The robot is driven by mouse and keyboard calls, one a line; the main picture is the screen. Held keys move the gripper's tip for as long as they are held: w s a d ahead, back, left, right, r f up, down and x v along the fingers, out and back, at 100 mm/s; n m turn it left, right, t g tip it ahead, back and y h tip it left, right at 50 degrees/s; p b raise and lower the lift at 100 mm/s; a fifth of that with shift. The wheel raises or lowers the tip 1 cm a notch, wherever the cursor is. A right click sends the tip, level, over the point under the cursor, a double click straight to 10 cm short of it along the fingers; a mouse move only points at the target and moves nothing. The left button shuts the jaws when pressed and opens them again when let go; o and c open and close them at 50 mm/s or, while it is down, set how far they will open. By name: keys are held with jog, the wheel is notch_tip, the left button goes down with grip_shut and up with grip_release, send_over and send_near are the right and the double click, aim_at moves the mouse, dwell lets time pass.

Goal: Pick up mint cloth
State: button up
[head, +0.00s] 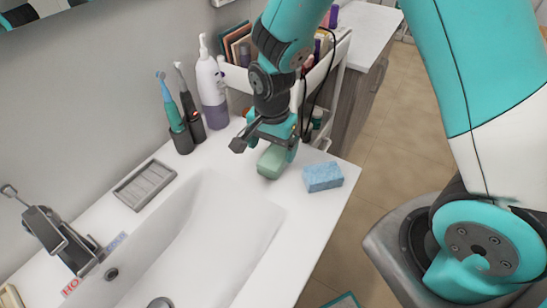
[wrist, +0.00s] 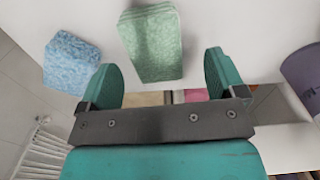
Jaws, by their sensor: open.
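The mint cloth is a pale green block (head: 272,161) on the white counter beside the sink, partly hidden by my gripper in the head view. In the wrist view the mint cloth (wrist: 152,45) lies ahead of the fingertips, roughly in line with the gap between them. My gripper (wrist: 162,72) is open, with its two teal fingers apart and nothing between them. In the head view my gripper (head: 279,145) is right at the mint cloth; whether it touches the cloth I cannot tell.
A blue sponge-like block (head: 323,177) lies to the right, close to the counter edge. A grey soap tray (head: 144,186) lies left of the sink basin (head: 213,225). Toothbrush cups (head: 181,141) and a white-purple pump bottle (head: 211,90) stand behind. A cart (head: 338,62) stands beyond the counter.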

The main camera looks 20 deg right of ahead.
aim_at(274, 155)
jog(key=f, duration=0.4)
jog(key=shift+s+d+p, duration=0.15)
jog(key=shift+d+p, duration=0.05)
jog(key=shift+p, duration=0.15)
jog(key=c, duration=1)
notch_tip(274, 155, up, 20)
jog(key=b, duration=0.1)
jog(key=shift+o, duration=0.6)
jog(key=shift+c, duration=0.2)
